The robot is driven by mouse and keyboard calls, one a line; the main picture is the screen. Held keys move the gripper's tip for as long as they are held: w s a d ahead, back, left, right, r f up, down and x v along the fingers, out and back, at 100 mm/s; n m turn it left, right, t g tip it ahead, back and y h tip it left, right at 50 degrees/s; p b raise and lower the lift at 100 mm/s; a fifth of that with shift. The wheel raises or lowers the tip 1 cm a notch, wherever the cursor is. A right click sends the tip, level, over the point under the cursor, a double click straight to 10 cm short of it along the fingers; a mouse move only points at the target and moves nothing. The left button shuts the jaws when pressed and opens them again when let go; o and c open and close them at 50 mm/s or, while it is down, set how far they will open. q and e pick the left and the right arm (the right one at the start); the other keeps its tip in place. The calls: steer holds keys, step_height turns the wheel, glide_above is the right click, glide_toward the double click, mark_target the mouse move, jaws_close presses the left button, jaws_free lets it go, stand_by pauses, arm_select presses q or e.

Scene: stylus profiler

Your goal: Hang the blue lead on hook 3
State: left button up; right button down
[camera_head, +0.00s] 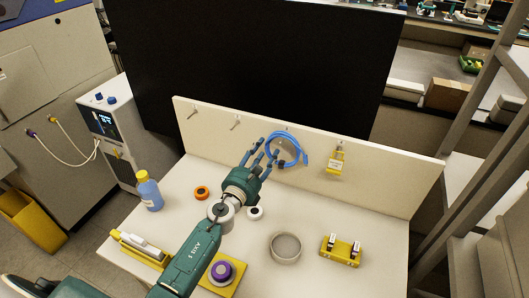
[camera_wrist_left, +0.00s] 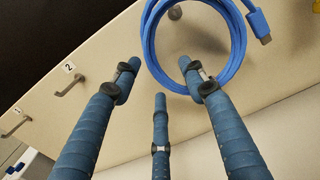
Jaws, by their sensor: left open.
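The blue lead (camera_head: 288,150) is a coil against the upright cream panel, and it also shows in the left wrist view (camera_wrist_left: 236,45) with its plug end at the right. A round hook end (camera_wrist_left: 175,12) shows inside the loop; its number is not visible. The coil appears to be around this hook, third from the left. My left gripper (camera_head: 263,153) is open, with its fingers just in front of and left of the coil. In the left wrist view (camera_wrist_left: 160,85), one fingertip overlaps the coil; I cannot tell whether they touch. My right gripper is not in view.
Hook 2 (camera_wrist_left: 68,80) and hook 1 (camera_wrist_left: 17,122) are bare. A yellow-tagged item (camera_head: 336,162) hangs farther right. On the bench are a blue bottle (camera_head: 150,191), an orange ring (camera_head: 202,192), a round dish (camera_head: 286,247) and a yellow block (camera_head: 341,252).

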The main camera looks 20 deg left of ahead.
arm_select(q)
steer(key=s, duration=0.7)
steer(key=shift+s+a, duration=0.25)
steer(key=shift+s, duration=0.1)
steer(key=s, duration=1.2)
steer(key=shift+a, duration=0.35)
